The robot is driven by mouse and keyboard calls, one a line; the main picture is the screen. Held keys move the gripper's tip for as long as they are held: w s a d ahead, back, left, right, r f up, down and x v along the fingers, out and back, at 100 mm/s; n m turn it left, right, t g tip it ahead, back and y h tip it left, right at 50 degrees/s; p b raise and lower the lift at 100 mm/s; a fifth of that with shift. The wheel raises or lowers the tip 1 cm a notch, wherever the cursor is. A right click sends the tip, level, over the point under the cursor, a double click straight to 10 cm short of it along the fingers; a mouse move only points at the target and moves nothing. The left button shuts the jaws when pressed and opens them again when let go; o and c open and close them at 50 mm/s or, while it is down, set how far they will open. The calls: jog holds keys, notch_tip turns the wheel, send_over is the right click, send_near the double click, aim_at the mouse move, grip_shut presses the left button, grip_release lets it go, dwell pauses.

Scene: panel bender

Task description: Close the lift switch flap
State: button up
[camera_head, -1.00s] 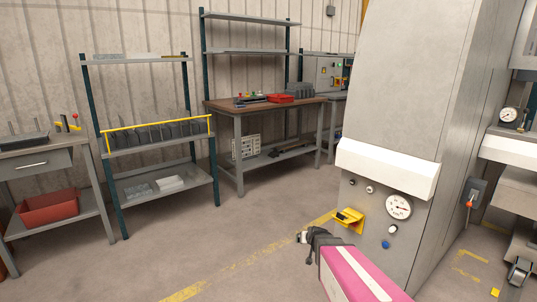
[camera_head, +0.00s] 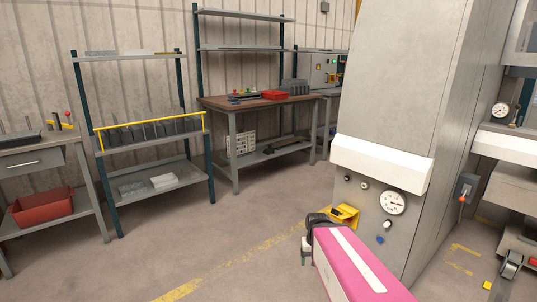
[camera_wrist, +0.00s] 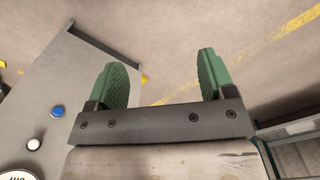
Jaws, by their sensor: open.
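The lift switch flap is part of a yellow housing (camera_head: 347,213) on the lower front of the grey machine column, left of the gauge. The gripper partly hides the housing's left side in the head view, and its exact angle is unclear. My gripper (camera_head: 307,248) is just left of and in front of it, at the end of the pink arm link. In the wrist view, my gripper (camera_wrist: 160,80) is open, its two green fingers wide apart with nothing gripped. A small yellow patch (camera_wrist: 144,79) shows beside the left finger, probably the housing's edge. I cannot tell whether anything touches.
The column carries a round gauge (camera_head: 392,202), small knobs and a blue button (camera_head: 380,240), which also shows in the wrist view (camera_wrist: 58,111). A white ledge (camera_head: 382,164) juts out above them. Shelves and workbenches (camera_head: 260,102) stand behind. The floor to the left is clear.

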jog(key=c, duration=0.5)
jog(key=shift+w+d, duration=0.1)
jog(key=shift+w, duration=0.25)
jog(key=c, duration=0.5)
jog(key=w+d+r+n, duration=0.1)
jog(key=w+d, duration=0.1)
jog(key=w, duration=0.2)
jog(key=w+d+r+n+y, duration=0.1)
jog(key=w+d+r, duration=0.1)
jog(key=w, duration=0.3)
jog(key=w+d+r+n, duration=0.1)
jog(key=w+d+r, duration=0.1)
jog(key=w+d, duration=0.1)
jog(key=shift+w+r+t, duration=0.2)
jog(key=shift+w+t, duration=0.2)
jog(key=shift+w, duration=0.25)
grip_shut()
jog(key=w+d+r+n+t+y, duration=0.15)
jog(key=w+d+r+n, duration=0.35)
jog(key=w+d+r, duration=0.65)
jog(key=x, duration=1)
jog(key=shift+s+f, duration=0.2)
jog(key=shift+f, duration=0.2)
